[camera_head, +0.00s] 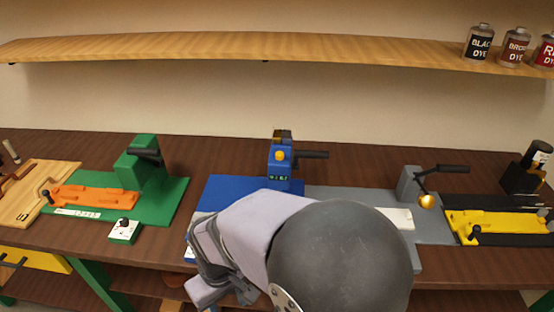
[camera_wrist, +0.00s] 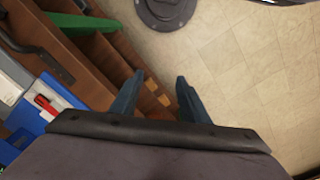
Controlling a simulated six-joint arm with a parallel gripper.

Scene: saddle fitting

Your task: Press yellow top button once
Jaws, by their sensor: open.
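A yellow top button (camera_head: 280,155) sits on the front of a blue device (camera_head: 277,172) at the back middle of the bench, in the head view. My arm reaches across the front of the bench in the head view and hides part of the blue base; my gripper's fingers cannot be seen there. In the wrist view my gripper (camera_wrist: 157,97) is open and empty, its two fingers apart, pointing past the bench edge toward the tiled floor. It is away from the button.
A green press (camera_head: 138,160) with an orange fixture (camera_head: 95,198) stands at left, beside a small green control box (camera_head: 124,231). A grey station (camera_head: 436,226) with a lever and a yellow fixture (camera_head: 490,225) are at right. Dye cans (camera_head: 479,43) stand on the shelf (camera_head: 200,46) above.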

